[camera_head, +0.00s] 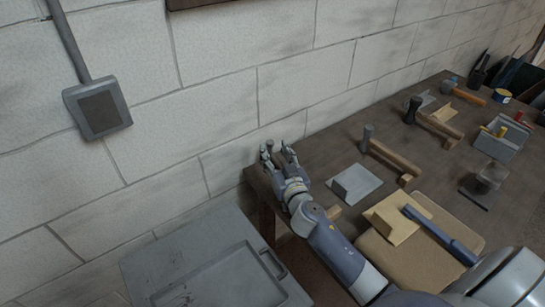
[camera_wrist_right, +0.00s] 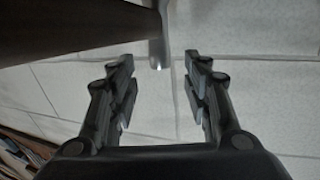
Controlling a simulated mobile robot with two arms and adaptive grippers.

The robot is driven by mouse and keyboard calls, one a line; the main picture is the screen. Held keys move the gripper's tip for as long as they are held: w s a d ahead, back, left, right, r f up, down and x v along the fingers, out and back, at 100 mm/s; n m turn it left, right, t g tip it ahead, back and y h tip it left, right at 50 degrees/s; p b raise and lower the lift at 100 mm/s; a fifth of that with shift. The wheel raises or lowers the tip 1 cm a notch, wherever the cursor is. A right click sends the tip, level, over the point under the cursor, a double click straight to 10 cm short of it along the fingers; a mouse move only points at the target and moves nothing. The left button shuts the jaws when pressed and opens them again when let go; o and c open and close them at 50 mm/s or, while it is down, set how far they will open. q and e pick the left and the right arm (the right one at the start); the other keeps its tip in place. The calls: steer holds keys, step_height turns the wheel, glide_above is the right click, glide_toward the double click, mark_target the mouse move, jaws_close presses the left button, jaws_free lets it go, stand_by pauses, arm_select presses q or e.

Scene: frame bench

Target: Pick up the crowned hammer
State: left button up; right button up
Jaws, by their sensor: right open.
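My right gripper (camera_head: 279,148) is at the left corner of the bench, near the wall, with its fingers apart and nothing between them. In the right wrist view its two fingers (camera_wrist_right: 160,85) are spread, with pale wall blocks behind. Several hammers lie on the bench: one with a dark grey head and wooden handle (camera_head: 395,158), another behind it (camera_head: 440,126), and one with an orange handle (camera_head: 468,95). I cannot tell which is the crowned hammer. A small wooden end (camera_head: 333,212) shows beside my right forearm; the rest is hidden. My left gripper is not in view.
A grey plate with an upright piece (camera_head: 358,186) lies right of my gripper. A grey tray (camera_head: 497,146) stands further right. A grey lidded box (camera_head: 205,265) is at lower left; the wall is close.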

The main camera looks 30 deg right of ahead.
mark_target(271, 144)
steer(key=w, duration=0.4)
steer(key=shift+d+r+p, duration=0.1)
steer(key=shift+d+p, duration=0.2)
steer(key=shift+p, duration=0.05)
steer(key=shift+w+d, duration=0.1)
steer(key=shift+w, duration=0.5)
steer(key=shift+s, duration=0.1)
steer(key=shift+c, duration=0.6)
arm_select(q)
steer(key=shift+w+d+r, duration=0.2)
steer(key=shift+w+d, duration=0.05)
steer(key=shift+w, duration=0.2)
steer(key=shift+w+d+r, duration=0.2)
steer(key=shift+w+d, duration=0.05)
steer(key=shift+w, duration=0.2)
arm_select(e)
jaws_close()
